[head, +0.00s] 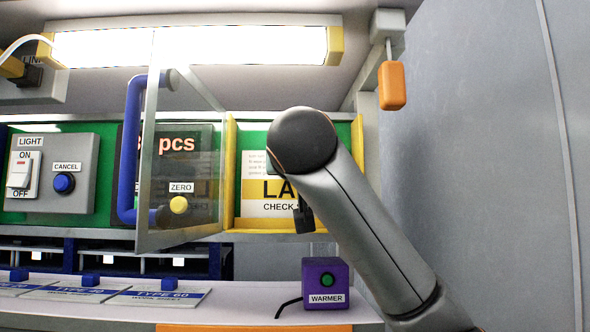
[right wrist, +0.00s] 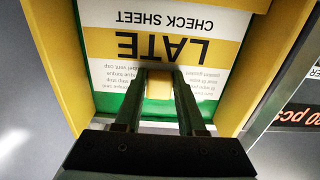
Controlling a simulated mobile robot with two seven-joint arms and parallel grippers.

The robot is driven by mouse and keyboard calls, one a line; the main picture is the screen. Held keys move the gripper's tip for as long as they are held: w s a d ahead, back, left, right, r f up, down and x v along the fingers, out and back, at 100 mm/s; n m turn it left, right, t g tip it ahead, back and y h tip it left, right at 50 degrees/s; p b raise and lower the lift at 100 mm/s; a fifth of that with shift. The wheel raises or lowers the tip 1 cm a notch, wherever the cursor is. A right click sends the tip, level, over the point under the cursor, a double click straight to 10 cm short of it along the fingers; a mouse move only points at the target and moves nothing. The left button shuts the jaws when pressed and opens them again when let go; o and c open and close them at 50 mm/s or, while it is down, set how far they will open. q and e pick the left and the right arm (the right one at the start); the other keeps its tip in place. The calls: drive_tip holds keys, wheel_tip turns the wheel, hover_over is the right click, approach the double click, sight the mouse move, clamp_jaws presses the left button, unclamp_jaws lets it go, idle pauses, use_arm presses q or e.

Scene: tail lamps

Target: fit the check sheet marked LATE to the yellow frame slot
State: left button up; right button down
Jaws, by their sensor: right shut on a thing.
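The LATE check sheet (head: 257,208) is white with a yellow band. It stands upright between the side rails of the yellow frame (head: 230,172), in front of the green panel. It shows upside down in the right wrist view (right wrist: 108,45), with the frame's yellow walls (right wrist: 52,62) on both sides. My right gripper (head: 304,217) is shut on a small yellow tab (right wrist: 160,84) at the sheet. My right arm hides the sheet's right part in the head view. Whether the sheet is fully seated against the panel I cannot tell. My left gripper is not in view.
A clear door with a blue handle (head: 132,150) stands open just left of the frame. A purple WARMER box (head: 326,282) sits on the shelf below. An orange pendant (head: 392,86) hangs at the upper right. A grey LIGHT switch box (head: 40,190) is farther left.

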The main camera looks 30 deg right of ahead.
drive_tip(key=shift+f, duration=0.3)
drive_tip(key=c, duration=0.8)
unclamp_jaws()
drive_tip(key=shift+r, duration=0.1)
drive_tip(key=shift+c, duration=0.2)
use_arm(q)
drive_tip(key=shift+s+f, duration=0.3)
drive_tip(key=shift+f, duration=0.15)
use_arm(e)
drive_tip(key=o, duration=0.4)
use_arm(q)
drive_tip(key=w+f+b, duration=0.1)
drive_tip(key=b, duration=0.2)
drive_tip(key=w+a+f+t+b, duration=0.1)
drive_tip(key=b, duration=0.3)
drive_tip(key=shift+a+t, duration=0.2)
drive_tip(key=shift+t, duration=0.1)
use_arm(e)
drive_tip(key=v, duration=1.2)
drive_tip(key=shift+s+a, duration=0.15)
drive_tip(key=shift+s, duration=0.1)
